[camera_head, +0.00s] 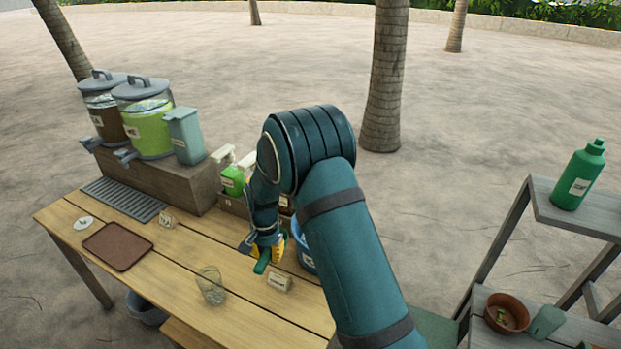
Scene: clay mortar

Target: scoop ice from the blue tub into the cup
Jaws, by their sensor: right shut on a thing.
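A clear cup (211,288) lies or leans near the front of the wooden table; its exact tilt is hard to tell. The blue tub (304,258) stands at the table's right side, mostly hidden behind my right arm, so its contents do not show. My right gripper (266,248) is over the table between the cup and the tub, shut on a green tool (262,262), which looks like the scoop. Only a short green part of it shows below the fingers. My left gripper is not in view.
Two drink dispensers (148,120) and a grey-green container (185,135) stand on a wooden block at the back left. A brown tray (118,246), a white disc (83,223) and small label cards (279,281) lie on the table. A shelf with a green bottle (579,178) stands right.

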